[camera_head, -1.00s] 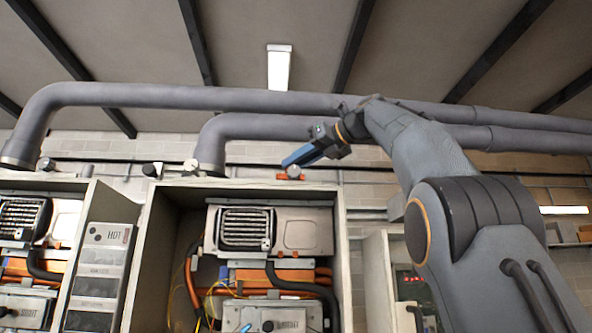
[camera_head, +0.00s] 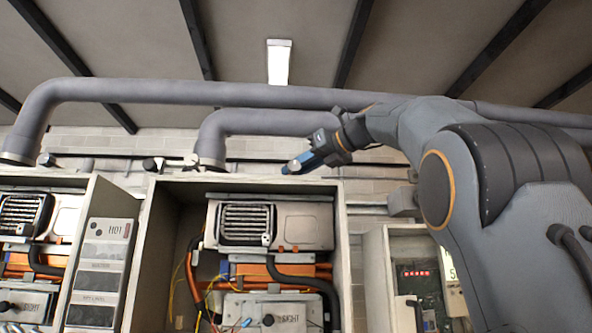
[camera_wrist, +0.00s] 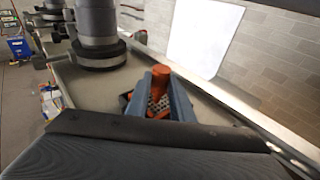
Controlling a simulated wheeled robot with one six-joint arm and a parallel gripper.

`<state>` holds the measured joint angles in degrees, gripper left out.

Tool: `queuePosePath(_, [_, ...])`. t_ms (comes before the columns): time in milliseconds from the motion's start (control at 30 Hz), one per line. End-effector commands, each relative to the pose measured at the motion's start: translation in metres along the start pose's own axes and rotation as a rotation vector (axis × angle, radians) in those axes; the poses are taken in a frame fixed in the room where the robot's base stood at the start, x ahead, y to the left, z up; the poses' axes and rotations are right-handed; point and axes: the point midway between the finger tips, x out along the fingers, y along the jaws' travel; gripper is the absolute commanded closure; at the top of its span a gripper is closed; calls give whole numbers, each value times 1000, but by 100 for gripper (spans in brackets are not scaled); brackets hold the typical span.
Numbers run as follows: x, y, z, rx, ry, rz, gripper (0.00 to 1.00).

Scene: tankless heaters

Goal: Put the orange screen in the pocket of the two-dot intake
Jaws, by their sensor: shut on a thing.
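The orange screen (camera_wrist: 160,78) shows in the wrist view as an orange stub above a perforated grey part, between the two blue fingers of my gripper (camera_wrist: 155,100). My gripper is shut on it. In the head view my gripper (camera_head: 292,166) is at the top front edge of the middle heater cabinet, its fingers pointing left and slightly down. A dark piece shows beside the screen's lower part; I cannot tell whether the screen touches it or the cabinet top. I cannot make out a two-dot mark or the pocket in either view.
The open middle cabinet (camera_head: 342,240) stands below my gripper, with a finned grey unit and hoses inside. A thick grey pipe (camera_head: 212,150) rises behind its top; its collar (camera_wrist: 98,52) stands left in the wrist view. A second open cabinet is at left.

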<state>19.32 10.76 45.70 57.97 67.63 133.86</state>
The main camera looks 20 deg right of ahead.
Motion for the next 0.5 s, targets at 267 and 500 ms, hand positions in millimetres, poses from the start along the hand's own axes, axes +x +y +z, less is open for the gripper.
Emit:
queuePosePath(267, [0,0,-2,0,0,0,61])
queuePosePath(500, [0,0,-2,0,0,0,61])
